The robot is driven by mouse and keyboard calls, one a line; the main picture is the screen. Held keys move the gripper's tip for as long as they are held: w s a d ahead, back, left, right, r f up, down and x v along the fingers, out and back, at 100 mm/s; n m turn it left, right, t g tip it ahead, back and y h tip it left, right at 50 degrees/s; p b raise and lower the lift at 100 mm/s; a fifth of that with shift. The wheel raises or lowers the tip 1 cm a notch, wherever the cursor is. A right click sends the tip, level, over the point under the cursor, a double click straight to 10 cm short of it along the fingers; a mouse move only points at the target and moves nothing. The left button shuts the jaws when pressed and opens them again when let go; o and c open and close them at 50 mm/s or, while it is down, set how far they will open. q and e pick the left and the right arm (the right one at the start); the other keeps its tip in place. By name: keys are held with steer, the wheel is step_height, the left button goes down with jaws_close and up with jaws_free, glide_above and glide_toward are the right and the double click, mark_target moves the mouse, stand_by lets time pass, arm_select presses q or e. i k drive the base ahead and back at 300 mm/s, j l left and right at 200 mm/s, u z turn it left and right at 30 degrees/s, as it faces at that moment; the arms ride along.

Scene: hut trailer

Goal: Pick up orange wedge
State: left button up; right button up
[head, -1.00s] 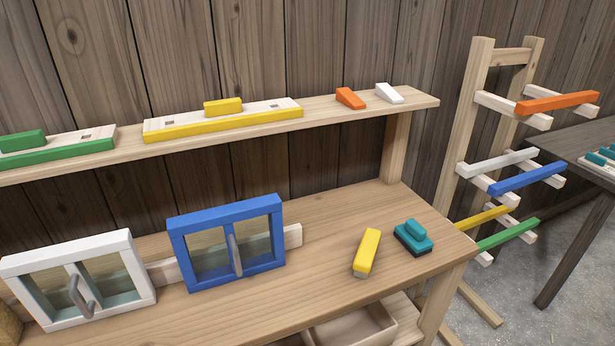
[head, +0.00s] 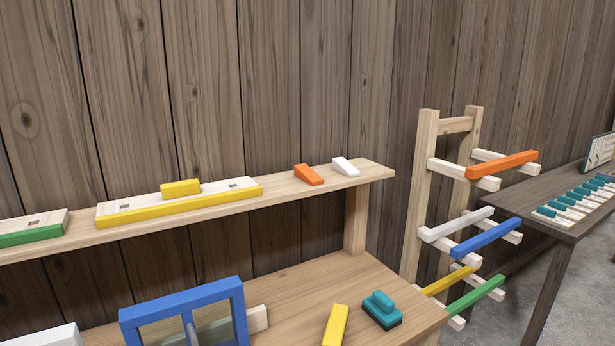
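The orange wedge (head: 308,174) sits on the upper wooden shelf (head: 228,207), toward its right end. It lies just left of a white wedge (head: 345,167), with a small gap between them. Nothing covers the orange wedge. Neither of my grippers shows in the head view, so where they are relative to the wedge cannot be seen.
A white-topped yellow board with a yellow block (head: 180,188) lies left on the shelf. Below, the workbench (head: 290,292) holds a blue-framed window (head: 180,306), a yellow block (head: 336,325) and a teal-handled block (head: 382,309). A rack with coloured bars (head: 437,190) stands right.

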mark_target(302, 172)
steer(key=i+l+z, duration=0.15)
steer(key=i+l, duration=0.4)
steer(key=i+l+z, duration=0.15)
steer(key=i+l, duration=0.3)
steer(key=i, duration=0.15)
